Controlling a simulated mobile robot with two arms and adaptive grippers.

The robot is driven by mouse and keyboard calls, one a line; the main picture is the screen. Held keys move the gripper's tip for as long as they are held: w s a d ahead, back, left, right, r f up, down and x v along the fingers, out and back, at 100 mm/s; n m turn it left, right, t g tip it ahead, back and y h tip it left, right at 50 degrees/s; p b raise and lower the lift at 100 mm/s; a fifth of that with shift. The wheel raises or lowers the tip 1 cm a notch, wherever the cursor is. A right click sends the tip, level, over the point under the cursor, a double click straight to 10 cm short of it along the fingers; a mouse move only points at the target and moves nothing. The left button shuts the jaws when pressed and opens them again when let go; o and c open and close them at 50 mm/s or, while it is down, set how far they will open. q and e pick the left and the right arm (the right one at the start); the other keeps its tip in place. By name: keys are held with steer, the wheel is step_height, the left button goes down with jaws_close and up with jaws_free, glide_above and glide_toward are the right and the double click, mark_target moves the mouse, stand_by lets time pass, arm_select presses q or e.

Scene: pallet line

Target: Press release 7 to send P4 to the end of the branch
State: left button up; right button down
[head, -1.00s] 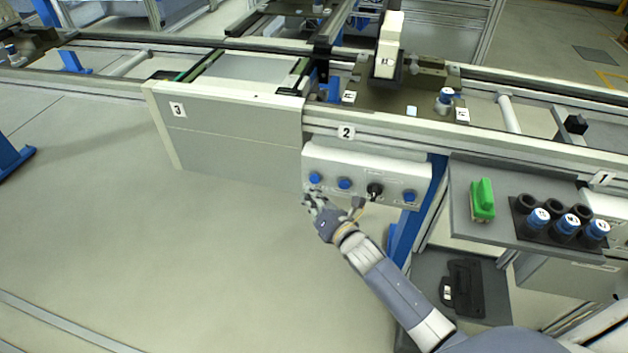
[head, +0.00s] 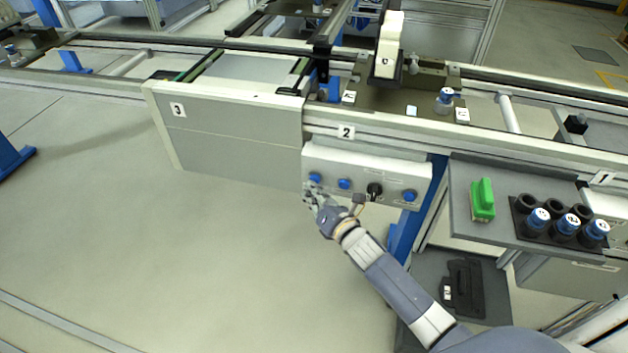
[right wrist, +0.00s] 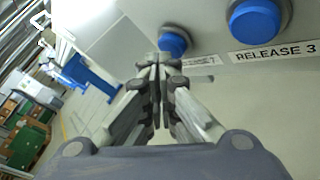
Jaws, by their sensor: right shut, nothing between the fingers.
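A white button box (head: 365,165) hangs under the rail at sign 2, with several blue buttons and a black knob. My right gripper (head: 308,190) is shut and empty, just below the leftmost blue button (head: 315,177). In the right wrist view, the shut fingertips (right wrist: 157,65) are close below that button (right wrist: 173,42); I cannot tell if they touch. Its label is partly hidden and hard to read. The button (right wrist: 255,20) beside it is labelled RELEASE 3. I cannot make out which pallet is P4. My left gripper is out of view.
A grey shelf (head: 465,229) at the right holds a green object (head: 483,200) and a black rack with several blue-capped bottles. A pallet with a blue-and-white bottle (head: 445,98) stands on the line behind the box.

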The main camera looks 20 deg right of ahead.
steer(key=shift+w+d, duration=0.25)
steer(key=shift+w, duration=0.05)
stand_by(0.7)
steer(key=shift+s+a, duration=0.5)
steer(key=shift+s, duration=0.25)
steer(key=shift+p, duration=0.3)
